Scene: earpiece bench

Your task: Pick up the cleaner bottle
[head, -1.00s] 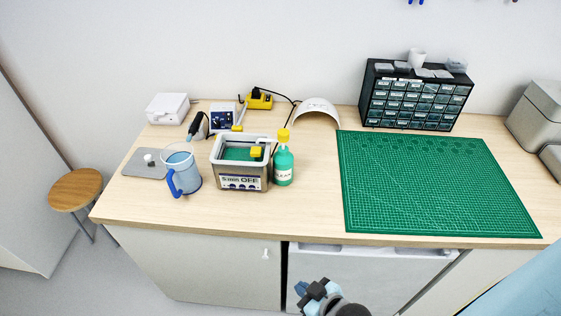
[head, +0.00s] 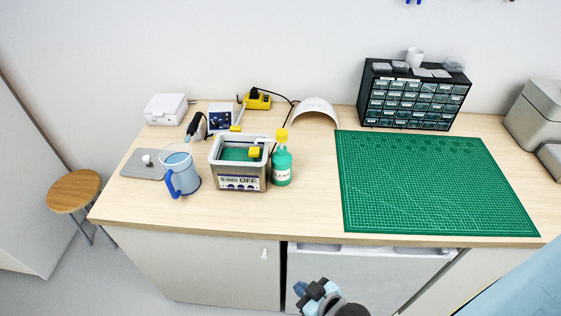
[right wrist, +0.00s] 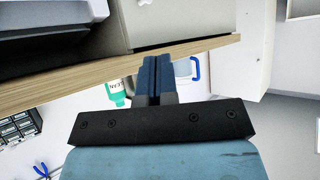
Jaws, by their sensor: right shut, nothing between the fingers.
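The cleaner bottle (head: 282,166) is green with a yellow cap and a white label. It stands upright on the bench, just right of the ultrasonic cleaner. Part of it also shows in the right wrist view (right wrist: 116,88), beyond the bench edge and left of the fingers. My right gripper (head: 308,291) is low in the head view, in front of the bench and well apart from the bottle. In the right wrist view its blue fingers (right wrist: 155,78) are together with nothing between them. My left gripper is not in view.
The ultrasonic cleaner (head: 240,184) stands close to the bottle's left, with a blue-handled jug (head: 181,172) further left. A white curved shell (head: 316,108) is behind. The green cutting mat (head: 430,185) lies right. Bare bench top (head: 312,190) lies between bottle and mat.

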